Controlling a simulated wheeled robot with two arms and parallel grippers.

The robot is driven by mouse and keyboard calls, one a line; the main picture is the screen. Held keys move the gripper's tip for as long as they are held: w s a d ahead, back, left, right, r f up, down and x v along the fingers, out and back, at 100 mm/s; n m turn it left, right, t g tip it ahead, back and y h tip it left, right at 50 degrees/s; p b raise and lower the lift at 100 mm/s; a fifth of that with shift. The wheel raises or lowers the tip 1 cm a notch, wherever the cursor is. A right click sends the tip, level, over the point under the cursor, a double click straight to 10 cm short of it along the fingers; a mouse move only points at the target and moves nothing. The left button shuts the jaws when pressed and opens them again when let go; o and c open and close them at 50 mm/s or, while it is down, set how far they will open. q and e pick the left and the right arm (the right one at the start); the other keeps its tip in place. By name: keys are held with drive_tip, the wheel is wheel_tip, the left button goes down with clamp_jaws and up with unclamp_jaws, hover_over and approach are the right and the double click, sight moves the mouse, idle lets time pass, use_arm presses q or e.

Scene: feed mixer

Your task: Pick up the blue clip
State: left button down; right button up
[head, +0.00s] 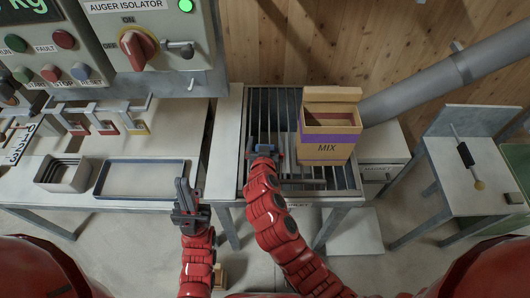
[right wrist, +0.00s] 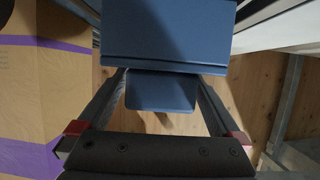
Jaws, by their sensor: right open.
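The blue clip (head: 278,152) is at the metal grate, just left of the MIX box, partly hidden by my right gripper in the head view. In the right wrist view the blue clip (right wrist: 165,40) shows as a wide blue block with a smaller blue tab below it. My right gripper (head: 264,150) is at the clip. In the right wrist view its open fingers (right wrist: 162,100) stand on either side of the tab, and I cannot tell whether they touch it. My left gripper (head: 187,195) points up in front of the left table, with no object seen in it.
The MIX box (head: 327,148), with open flaps, stands on the grate (head: 273,105) right of the right gripper. A blue-rimmed tray (head: 140,194) and stacked grey containers (head: 62,187) are on the left table. A grey auger pipe (head: 425,87) slopes at the back right.

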drive_tip(key=c, duration=1.3)
